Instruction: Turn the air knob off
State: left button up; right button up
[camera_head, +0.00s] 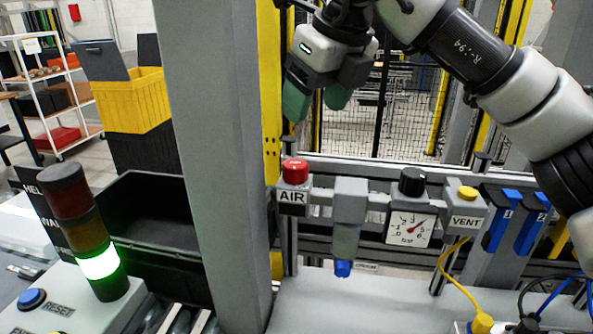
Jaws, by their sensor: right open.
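The red air knob (295,170) sits on top of a grey block labelled AIR (293,198), at the left end of a row of pneumatic units. My right gripper (316,103) has green fingertips and hangs above the knob, a little to its right. Its fingers are apart with nothing between them, and they do not touch the knob. My right arm comes in from the upper right. My left gripper is not in view.
Right of the air block are a grey filter (347,215), a pressure gauge (410,228) under a black knob (412,181), and a yellow VENT knob (467,193). A grey column (220,130) stands close on the left. A signal tower (85,220) glows green at lower left.

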aim_at(296, 163)
jog(key=x, duration=0.4)
jog(key=p+x, duration=0.1)
jog(key=x, duration=0.3)
jog(key=w+x, duration=0.1)
jog(key=x, duration=0.3)
jog(key=shift+d+r+p, duration=0.15)
jog(key=shift+d+p, duration=0.15)
jog(key=shift+p, duration=0.05)
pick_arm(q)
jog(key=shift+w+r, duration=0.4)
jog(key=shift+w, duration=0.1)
pick_arm(e)
jog(key=shift+a+f, duration=0.1)
jog(key=shift+f, duration=0.3)
jog(key=shift+c, duration=0.3)
jog(key=c, duration=0.9)
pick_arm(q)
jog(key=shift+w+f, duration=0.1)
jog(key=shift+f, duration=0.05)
